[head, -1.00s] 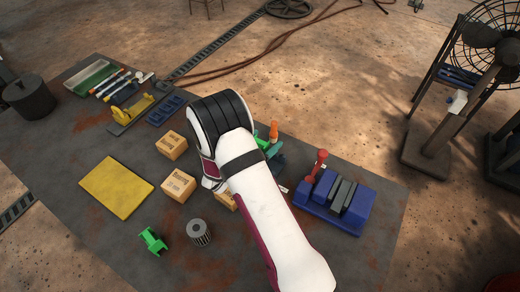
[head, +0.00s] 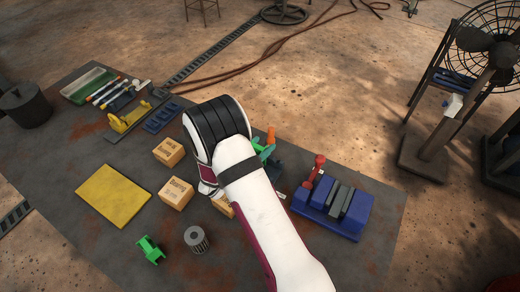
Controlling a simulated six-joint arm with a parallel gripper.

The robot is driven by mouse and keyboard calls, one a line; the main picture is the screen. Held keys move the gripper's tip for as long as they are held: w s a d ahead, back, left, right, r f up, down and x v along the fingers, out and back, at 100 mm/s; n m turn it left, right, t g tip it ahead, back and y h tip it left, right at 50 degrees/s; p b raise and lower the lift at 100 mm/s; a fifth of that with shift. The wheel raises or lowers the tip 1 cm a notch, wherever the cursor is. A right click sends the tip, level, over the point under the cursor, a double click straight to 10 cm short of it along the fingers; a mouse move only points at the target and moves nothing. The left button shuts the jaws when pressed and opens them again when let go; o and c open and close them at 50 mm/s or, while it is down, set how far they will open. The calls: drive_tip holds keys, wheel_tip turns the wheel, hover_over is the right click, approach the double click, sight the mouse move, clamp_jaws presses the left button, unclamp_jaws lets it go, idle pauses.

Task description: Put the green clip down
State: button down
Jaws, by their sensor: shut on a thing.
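A bright green clip-like piece (head: 150,249) lies on the dark table at the front left, beside a grey ribbed cylinder (head: 196,239). Another green and teal object (head: 265,152) shows just right of my arm, next to an orange handle; my arm covers part of it, and I cannot tell if it is a clip or whether it is held. My white arm with its black ribbed joint crosses the middle of the table. My gripper is hidden behind the arm, so its fingers and anything in them do not show.
Small cardboard boxes (head: 176,193) stand left of my arm, one partly covered by it. A yellow pad (head: 113,195) lies farther left. A blue block rack (head: 335,207) with a red-handled tool (head: 316,168) stands at right. The table's (head: 95,235) front left has bare room.

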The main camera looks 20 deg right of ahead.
drive_tip(key=r, duration=0.2)
drive_tip(key=d+r, duration=0.1)
drive_tip(key=r, duration=0.1)
drive_tip(key=shift+s+r, duration=0.1)
drive_tip(key=shift+s, duration=0.25)
drive_tip(key=s+d+r, duration=0.6)
drive_tip(key=d, duration=0.2)
drive_tip(key=w+a+n+t+y, duration=0.2)
drive_tip(key=w+a+n+y, duration=0.1)
drive_tip(key=w+a, duration=0.65)
drive_tip(key=n+t+y, duration=0.1)
drive_tip(key=n+y, duration=1)
drive_tip(key=y, duration=0.1)
hover_over(109, 188)
wheel_tip(109, 188, down, 10)
drive_tip(key=shift+w+r, duration=0.1)
drive_tip(key=shift+f, duration=0.35)
